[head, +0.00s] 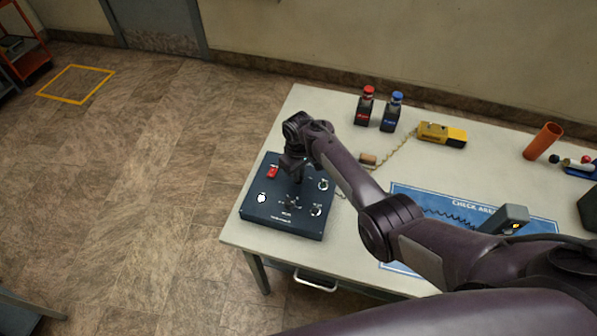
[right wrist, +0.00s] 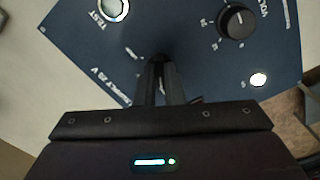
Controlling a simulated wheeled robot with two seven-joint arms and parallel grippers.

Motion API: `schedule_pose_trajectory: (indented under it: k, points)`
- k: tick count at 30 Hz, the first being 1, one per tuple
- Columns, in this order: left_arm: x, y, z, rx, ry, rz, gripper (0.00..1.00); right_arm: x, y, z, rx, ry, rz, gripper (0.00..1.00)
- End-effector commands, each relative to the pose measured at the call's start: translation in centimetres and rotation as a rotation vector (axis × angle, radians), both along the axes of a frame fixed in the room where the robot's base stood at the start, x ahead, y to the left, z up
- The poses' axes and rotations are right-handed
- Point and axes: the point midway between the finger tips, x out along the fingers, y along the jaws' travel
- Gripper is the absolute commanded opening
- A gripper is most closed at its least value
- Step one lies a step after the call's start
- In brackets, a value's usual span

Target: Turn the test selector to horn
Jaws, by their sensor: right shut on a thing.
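The dark blue trainer box (head: 283,226) stands at the left front of the table. Its face carries a red switch (head: 272,172), a white light (head: 261,198), a black knob (head: 292,204) and silver round controls. My right gripper (head: 298,178) points down at the upper middle of the face. In the right wrist view its fingers (right wrist: 160,85) are shut on a small dark control, apparently the test selector, mostly hidden between them. The black knob also shows there (right wrist: 237,22), apart from the fingers, with a silver button (right wrist: 113,8) marked TEST. My left gripper is out of view.
Red-capped (head: 367,105) and blue-capped (head: 392,111) bottles stand behind the box. A yellow device (head: 442,134) with a cord lies right of them. A blue mat (head: 410,195) with a grey handset (head: 505,219) lies under my arm. An orange cup (head: 543,141) stands far right.

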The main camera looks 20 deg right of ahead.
Motion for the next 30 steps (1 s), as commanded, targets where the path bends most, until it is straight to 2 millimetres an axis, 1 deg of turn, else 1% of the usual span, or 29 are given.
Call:
schedule_pose_trajectory:
  k: [11,12,16,25,28,30]
  points:
    - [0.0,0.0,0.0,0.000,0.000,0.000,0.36,0.1,0.0,0.1,0.000,-0.002,0.004,0.00]
    - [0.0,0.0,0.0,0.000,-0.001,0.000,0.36,0.1,0.0,0.1,0.000,-0.002,0.004,0.14]
    - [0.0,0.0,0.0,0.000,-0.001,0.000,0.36,0.1,0.0,0.0,0.000,-0.002,0.004,0.31]
    - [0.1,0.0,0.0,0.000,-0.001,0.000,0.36,0.0,0.0,0.2,0.001,-0.002,0.003,0.31]
    - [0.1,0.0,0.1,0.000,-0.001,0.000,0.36,0.1,0.1,1.0,0.002,-0.004,0.003,0.31]
    - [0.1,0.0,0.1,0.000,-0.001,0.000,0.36,0.1,0.1,1.9,0.002,-0.004,0.003,0.31]
